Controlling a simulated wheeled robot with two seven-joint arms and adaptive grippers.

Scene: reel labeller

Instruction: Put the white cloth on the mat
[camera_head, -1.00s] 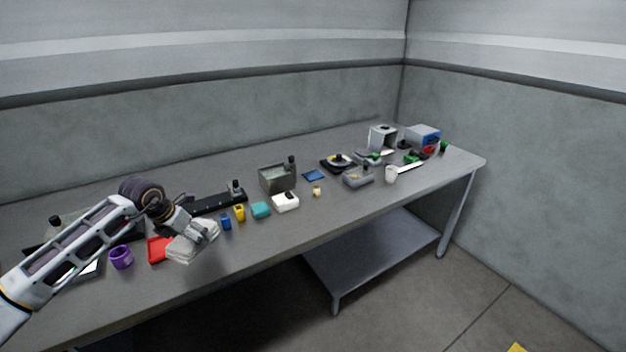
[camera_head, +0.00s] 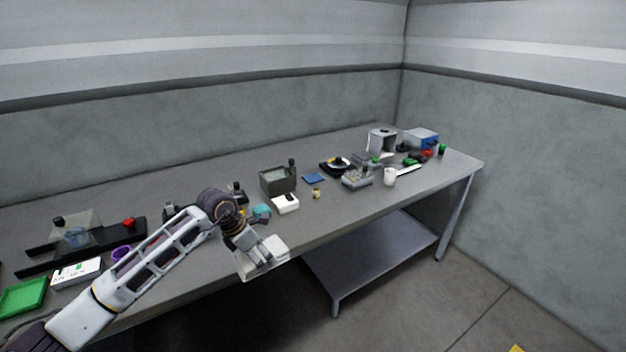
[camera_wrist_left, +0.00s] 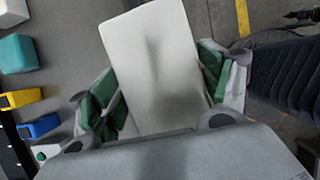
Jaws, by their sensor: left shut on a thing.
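The white cloth (camera_head: 276,247) is a folded pale rectangle at the front edge of the bench. My left gripper (camera_head: 262,260) is shut on it and holds it in the air. In the left wrist view the cloth (camera_wrist_left: 150,50) lies flat between the two green-padded fingers, with floor beyond it. A small flat dark blue square (camera_head: 313,178) on the bench, right of the grey bin, looks like the mat. It is bare and lies behind and to the right of my gripper. My right gripper is not in view.
A white box (camera_head: 285,204) and a small yellowish piece (camera_head: 316,193) stand between the cloth and the blue square. A grey bin (camera_head: 278,180) stands left of the square. A black reel device (camera_head: 338,166) and a grey tray (camera_head: 356,179) stand to its right.

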